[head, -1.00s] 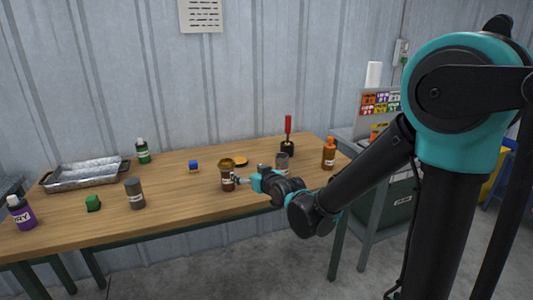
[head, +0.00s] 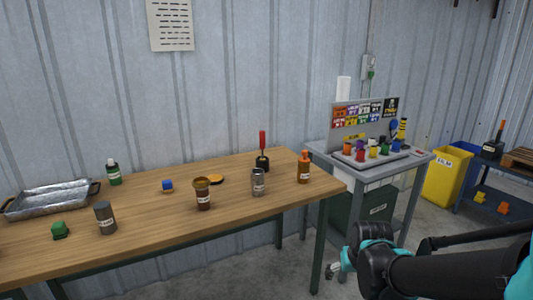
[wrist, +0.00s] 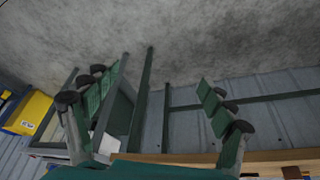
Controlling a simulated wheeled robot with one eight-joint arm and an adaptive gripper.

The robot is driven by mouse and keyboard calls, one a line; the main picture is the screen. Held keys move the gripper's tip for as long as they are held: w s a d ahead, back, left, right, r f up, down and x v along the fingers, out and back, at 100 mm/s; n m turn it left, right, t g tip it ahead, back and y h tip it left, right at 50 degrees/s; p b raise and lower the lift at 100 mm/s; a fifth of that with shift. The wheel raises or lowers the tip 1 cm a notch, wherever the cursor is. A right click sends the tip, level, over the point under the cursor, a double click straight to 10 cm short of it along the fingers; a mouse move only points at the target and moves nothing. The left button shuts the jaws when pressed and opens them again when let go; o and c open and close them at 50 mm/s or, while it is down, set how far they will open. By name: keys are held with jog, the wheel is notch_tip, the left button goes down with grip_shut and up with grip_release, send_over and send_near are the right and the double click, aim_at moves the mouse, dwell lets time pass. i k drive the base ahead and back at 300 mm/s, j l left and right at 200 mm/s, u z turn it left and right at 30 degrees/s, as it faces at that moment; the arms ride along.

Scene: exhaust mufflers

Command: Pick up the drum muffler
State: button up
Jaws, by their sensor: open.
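No object in view can be told for sure as the drum muffler. Upright, labelled, drum-shaped things stand on the wooden table: a dark grey can (head: 106,218), a brown jar (head: 202,193) with a wider top, and a silver-grey jar (head: 258,183). My gripper (head: 340,264) is off the table, low to the right of its front right leg in the head view. In the wrist view my gripper (wrist: 162,78) is open and empty, its two fingers spread wide, with floor and table legs beyond them.
A grey side table (head: 424,157) bears small coloured pieces. A yellow bin (head: 447,174) stands right.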

aim_at(105, 221)
jog(key=u, duration=1.75)
